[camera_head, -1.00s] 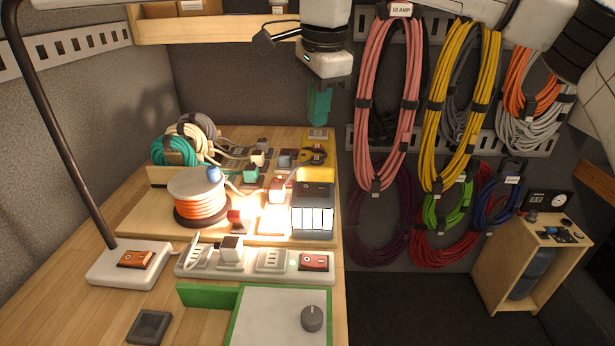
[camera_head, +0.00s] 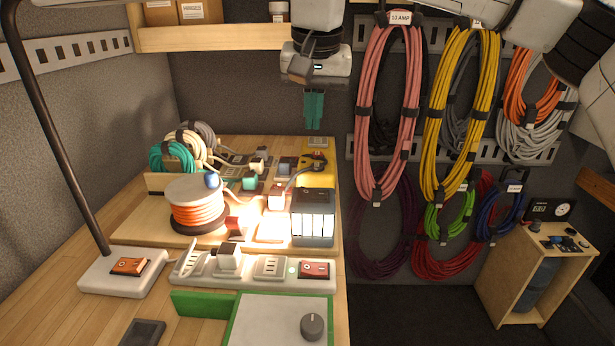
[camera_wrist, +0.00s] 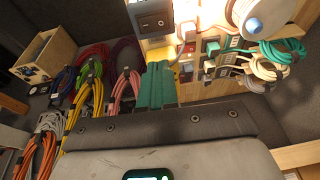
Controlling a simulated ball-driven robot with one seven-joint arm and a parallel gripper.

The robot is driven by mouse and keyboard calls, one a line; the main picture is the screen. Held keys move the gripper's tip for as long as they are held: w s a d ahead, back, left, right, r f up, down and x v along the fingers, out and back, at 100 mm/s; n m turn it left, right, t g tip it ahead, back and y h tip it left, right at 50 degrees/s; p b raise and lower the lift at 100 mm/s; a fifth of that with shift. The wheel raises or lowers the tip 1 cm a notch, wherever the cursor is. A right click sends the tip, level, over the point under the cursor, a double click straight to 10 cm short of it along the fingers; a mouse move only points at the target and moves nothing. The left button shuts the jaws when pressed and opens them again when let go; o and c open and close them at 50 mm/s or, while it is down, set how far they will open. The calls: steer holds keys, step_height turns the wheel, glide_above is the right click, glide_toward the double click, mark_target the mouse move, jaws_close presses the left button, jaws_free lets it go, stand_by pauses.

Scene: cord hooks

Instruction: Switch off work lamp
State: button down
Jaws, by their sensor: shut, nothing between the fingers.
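A boxy lamp (camera_head: 313,228) with a dark top and bright lit panels stands near the right edge of the bench. Its dark body with a rocker switch (camera_wrist: 155,19) shows at the top of the wrist view. A second lamp-like stand with a white base (camera_head: 98,285) and a long dark pole is at the bench's left; an orange rocker switch (camera_head: 129,266) sits on that base. My gripper (camera_head: 314,127) has teal fingers, shut and empty, pointing down above the bench's back right. The fingers also show in the wrist view (camera_wrist: 158,85).
A white power strip (camera_head: 210,268) with a red switch (camera_head: 314,269) lies in front of the boxy lamp. An orange cord reel (camera_head: 197,214) and cord coils stand left of it. Cords such as the pink one (camera_head: 385,110) hang on the right wall. A shelf (camera_head: 210,37) is behind.

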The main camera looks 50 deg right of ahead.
steer(key=shift+f, duration=0.1)
glide_toward(305, 190)
steer(key=x, duration=0.5)
steer(key=shift+d+p, duration=0.3)
steer(key=shift+p, duration=0.05)
steer(key=shift+w+f, duration=0.1)
steer(key=shift+f, duration=0.45)
steer(key=shift+w+a+f+b, duration=0.1)
steer(key=shift+w+f+b, duration=0.05)
steer(key=shift+f+b, duration=0.35)
steer(key=shift+r, duration=0.1)
